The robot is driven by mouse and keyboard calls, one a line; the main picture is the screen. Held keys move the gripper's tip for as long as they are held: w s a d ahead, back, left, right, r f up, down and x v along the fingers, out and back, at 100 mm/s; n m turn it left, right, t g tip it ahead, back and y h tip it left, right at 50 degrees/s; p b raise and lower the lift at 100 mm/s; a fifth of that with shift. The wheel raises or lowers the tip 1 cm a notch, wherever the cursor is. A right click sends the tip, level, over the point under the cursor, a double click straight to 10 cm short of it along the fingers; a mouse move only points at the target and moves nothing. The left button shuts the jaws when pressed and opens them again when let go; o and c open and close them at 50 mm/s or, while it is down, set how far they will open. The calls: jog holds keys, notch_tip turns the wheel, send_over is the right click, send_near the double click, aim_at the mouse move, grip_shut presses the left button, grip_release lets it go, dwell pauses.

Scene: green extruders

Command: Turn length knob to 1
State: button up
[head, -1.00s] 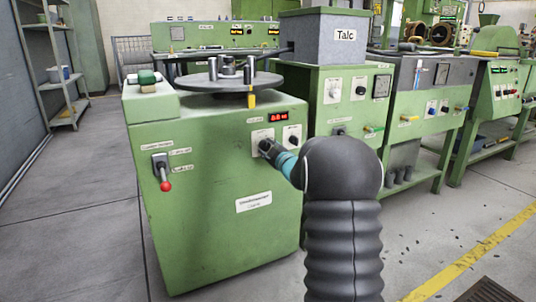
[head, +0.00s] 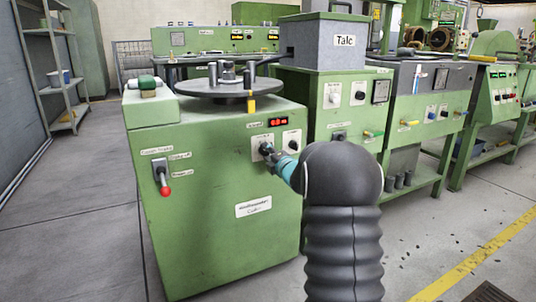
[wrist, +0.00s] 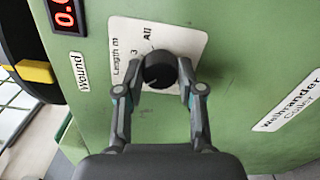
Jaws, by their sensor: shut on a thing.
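The length knob (wrist: 160,71) is a round black dial on a white plate (wrist: 190,40) marked "Length m", with "3" and "All" readable in the wrist view. My gripper (wrist: 160,80) is shut on the knob, one finger on each side. Nearer the gripper the plate's other markings are hidden, so I cannot tell which mark the knob points to. In the head view my gripper (head: 268,155) reaches the plate on the front of the green coiler machine (head: 215,215).
A second dark knob (head: 292,145) sits right of the length knob, under a red display (head: 278,122). A red-tipped lever (head: 163,175) is on the machine's left. A grey turntable (head: 205,88) is on top. The green Talc machine (head: 340,92) stands close behind.

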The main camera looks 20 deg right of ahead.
jog(key=shift+n, duration=1.7)
jog(key=o, duration=1.1)
jog(key=shift+o, duration=0.2)
jog(key=s, duration=1.2)
jog(key=shift+d, duration=0.15)
